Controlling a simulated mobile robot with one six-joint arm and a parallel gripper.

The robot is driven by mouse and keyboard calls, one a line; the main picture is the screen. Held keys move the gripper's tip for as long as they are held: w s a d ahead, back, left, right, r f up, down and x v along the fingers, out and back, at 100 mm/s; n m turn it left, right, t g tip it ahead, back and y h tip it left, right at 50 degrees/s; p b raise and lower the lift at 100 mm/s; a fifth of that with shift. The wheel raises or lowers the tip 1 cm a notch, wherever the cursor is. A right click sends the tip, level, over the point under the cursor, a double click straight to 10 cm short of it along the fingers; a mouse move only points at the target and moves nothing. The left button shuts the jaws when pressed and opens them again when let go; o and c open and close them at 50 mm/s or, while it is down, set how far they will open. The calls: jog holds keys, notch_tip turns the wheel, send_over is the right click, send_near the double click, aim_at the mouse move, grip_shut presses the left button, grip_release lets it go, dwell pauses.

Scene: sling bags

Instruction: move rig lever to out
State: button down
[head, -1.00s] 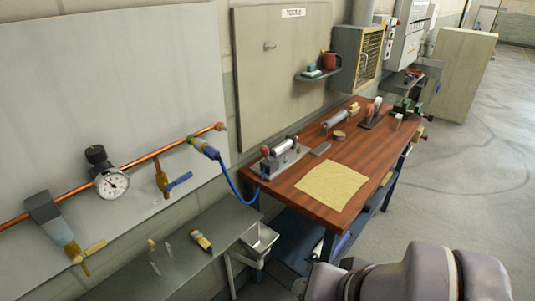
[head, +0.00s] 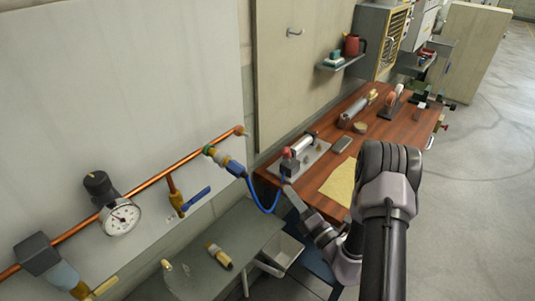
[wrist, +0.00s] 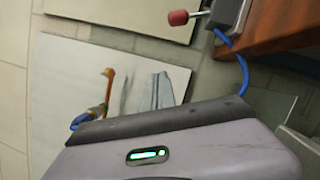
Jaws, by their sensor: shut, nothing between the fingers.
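The rig (head: 306,157) sits at the near left end of the wooden workbench. It has a silver cylinder on a grey plate and a lever with a red knob (head: 286,153). In the wrist view the red knob (wrist: 178,17) shows at the top, on a thin shaft running to a grey block (wrist: 229,14). My gripper (head: 289,189) is shut and empty, just below and in front of the rig's lever end, close to the blue hose. It appears apart from the knob. Which lever position is out cannot be read.
A blue hose (head: 262,208) loops from the copper pipe's coupling (head: 226,160) to the rig. A pressure gauge (head: 119,217) and a blue-handled valve (head: 190,201) are on the wall. A yellow cloth (head: 338,183) lies on the workbench (head: 322,204), partly behind my arm.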

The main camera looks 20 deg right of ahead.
jog(key=d+f+m+h, duration=0.2)
jog(key=d+f+h, duration=0.1)
jog(key=shift+f+m, duration=0.15)
jog(key=shift+m, duration=0.25)
jog(key=shift+w+a, duration=0.1)
notch_tip(320, 180, up, 3)
jog(key=b, duration=0.1)
send_over(287, 165)
jog(key=s+a, duration=0.2)
jog(key=s, duration=0.3)
jog(key=shift+r, duration=0.2)
